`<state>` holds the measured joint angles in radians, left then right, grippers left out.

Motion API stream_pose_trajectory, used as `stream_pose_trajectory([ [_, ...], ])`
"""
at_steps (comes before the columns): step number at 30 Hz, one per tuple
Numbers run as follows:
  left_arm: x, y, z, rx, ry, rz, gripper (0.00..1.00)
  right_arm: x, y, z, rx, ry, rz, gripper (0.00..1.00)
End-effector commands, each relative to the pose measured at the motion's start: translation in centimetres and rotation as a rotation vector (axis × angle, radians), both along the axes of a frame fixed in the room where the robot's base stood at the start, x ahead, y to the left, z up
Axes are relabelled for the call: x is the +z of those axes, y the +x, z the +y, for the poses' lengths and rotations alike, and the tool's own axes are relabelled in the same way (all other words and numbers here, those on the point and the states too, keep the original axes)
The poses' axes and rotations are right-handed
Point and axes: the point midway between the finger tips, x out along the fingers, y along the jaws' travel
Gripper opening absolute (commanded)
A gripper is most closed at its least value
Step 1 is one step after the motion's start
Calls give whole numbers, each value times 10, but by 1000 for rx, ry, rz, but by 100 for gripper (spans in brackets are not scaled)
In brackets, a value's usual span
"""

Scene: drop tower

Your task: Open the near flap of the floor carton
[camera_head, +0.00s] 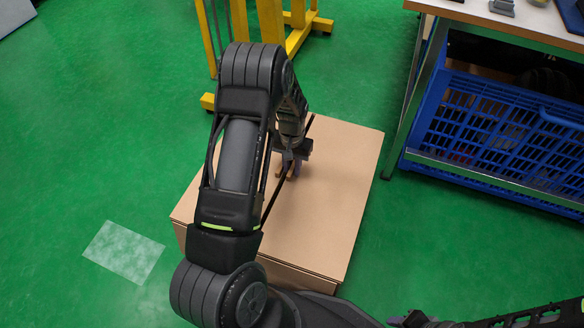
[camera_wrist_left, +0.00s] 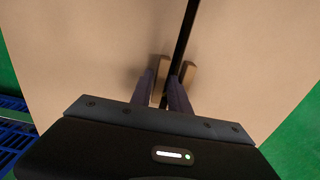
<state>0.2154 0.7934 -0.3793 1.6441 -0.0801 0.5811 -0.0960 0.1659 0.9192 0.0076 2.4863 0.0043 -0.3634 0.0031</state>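The closed cardboard floor carton (camera_head: 335,200) stands on the green floor in the head view, its top flaps lying flat. A dark seam runs across its top; the wrist view shows it between two tan tabs. My left gripper (camera_head: 287,170) points down at the middle of the carton top. In the left wrist view, the left gripper (camera_wrist_left: 163,88) has its dark fingers a little apart, with the left tab (camera_wrist_left: 159,75) between them. The right tab (camera_wrist_left: 189,75) is beyond the right finger. Whether the fingers press on the tab is unclear. My arm hides part of the carton.
A workbench (camera_head: 510,25) with a blue crate (camera_head: 490,120) on its lower shelf stands to the right. A yellow frame (camera_head: 300,35) stands behind the carton. A pale floor patch (camera_head: 123,252) lies left of it. Open green floor surrounds the carton's left side.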

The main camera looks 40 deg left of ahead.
Motion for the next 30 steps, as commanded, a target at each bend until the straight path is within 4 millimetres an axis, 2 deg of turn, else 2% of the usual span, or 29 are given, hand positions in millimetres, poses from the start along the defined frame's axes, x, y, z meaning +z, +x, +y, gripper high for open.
stream_pose_trajectory([
  [6,0,0,0,0,0,-1,22,0,0,0,0,0,-1,36],
  [15,0,0,0,0,0,0,0,0,0,0,0,0,0,36],
  [30,0,0,0,0,0,0,0,0,0,0,0,0,0,36],
])
